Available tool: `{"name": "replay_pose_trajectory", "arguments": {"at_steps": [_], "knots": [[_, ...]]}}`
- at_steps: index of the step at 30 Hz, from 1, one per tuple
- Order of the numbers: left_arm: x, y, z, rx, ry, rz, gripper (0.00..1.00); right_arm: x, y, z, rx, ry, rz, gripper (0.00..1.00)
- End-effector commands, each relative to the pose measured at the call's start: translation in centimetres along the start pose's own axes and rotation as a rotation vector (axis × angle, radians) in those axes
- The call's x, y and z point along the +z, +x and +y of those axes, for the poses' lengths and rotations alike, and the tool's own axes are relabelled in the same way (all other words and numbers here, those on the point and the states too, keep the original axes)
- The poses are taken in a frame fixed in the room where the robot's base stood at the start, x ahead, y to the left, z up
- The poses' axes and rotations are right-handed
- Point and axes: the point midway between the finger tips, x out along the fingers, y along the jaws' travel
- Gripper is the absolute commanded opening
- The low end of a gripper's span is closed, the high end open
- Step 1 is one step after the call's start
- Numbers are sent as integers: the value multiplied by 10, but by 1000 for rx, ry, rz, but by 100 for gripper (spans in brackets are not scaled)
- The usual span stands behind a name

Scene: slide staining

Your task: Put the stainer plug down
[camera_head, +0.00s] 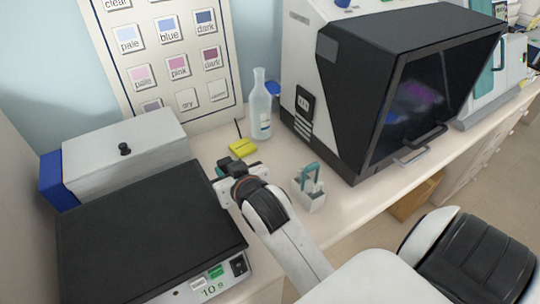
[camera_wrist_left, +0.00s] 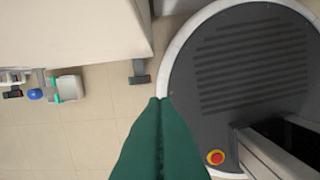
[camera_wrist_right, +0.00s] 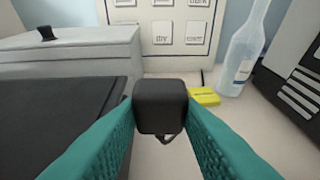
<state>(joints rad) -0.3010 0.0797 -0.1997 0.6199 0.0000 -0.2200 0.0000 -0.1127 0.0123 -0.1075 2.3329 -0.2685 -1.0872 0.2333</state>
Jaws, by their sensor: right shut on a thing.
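The stainer plug, a small black block (camera_wrist_right: 160,107) with a thin loop of cable under it, is between the teal fingertips of my right gripper (camera_wrist_right: 160,112) in the right wrist view. My right gripper (camera_head: 221,169) is above the counter in the head view, beside the right back edge of the black-topped stainer (camera_head: 150,220); there the plug is mostly hidden. I cannot tell whether the plug touches the counter. My left gripper (camera_wrist_left: 160,100) has its teal fingers together, with nothing seen between them, over the floor in the left wrist view.
A yellow block (camera_head: 242,148) and a clear bottle (camera_head: 260,108) stand behind the gripper. A white holder with teal-handled items (camera_head: 310,195) is to the right, before a black-fronted machine (camera_head: 400,85). A grey box (camera_head: 125,150) stands at left. Bare counter (camera_head: 345,200) lies at the front right.

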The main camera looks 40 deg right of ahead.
Motion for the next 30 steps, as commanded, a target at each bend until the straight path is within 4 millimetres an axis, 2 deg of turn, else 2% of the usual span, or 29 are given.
{"name": "replay_pose_trajectory", "arguments": {"at_steps": [8,11,16,21,26,30], "knots": [[-1,7,0,0,0,1,0,-4,35,-43,-176,69,7,0],[-2,10,0,0,0,1,0,-3,49,-65,-266,104,6,0],[-2,16,0,0,0,2,0,3,72,-114,-459,188,-2,0],[-2,20,0,0,0,2,0,12,82,-154,-620,263,-10,0],[-2,19,0,0,1,1,0,8,86,-169,-682,290,-10,0],[-2,15,0,0,1,1,0,-16,96,-170,-688,290,-7,0]]}}
